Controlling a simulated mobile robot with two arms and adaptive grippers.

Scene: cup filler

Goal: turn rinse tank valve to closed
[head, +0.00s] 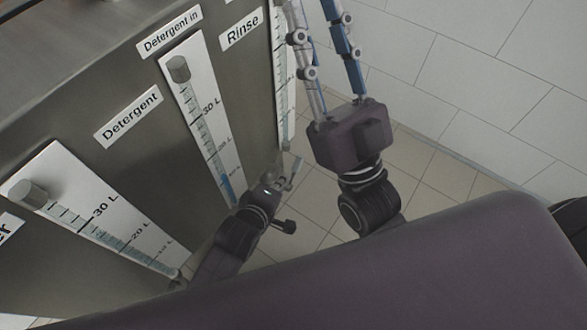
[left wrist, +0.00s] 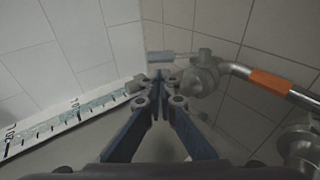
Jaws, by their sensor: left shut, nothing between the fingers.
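In the left wrist view a metal valve (left wrist: 205,75) with a grey bar handle (left wrist: 172,56) sits just ahead of my fingertips. The bar lies across the picture. The rinse panel (head: 242,29) has its level gauge (head: 284,85) at the top centre of the head view. My left gripper (head: 281,183) is near the lower end of that gauge; it also shows in the left wrist view (left wrist: 160,82), shut and empty. Whether its tips touch the valve is not clear. My right gripper (head: 315,45) has its fingers apart and parallel, tips cut off by the top edge.
The detergent gauge (head: 205,110) and another gauge (head: 95,215) stand to the left on the metal panel. A pipe with an orange band (left wrist: 270,83) runs right of the valve. Tiled floor (head: 440,165) is free on the right.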

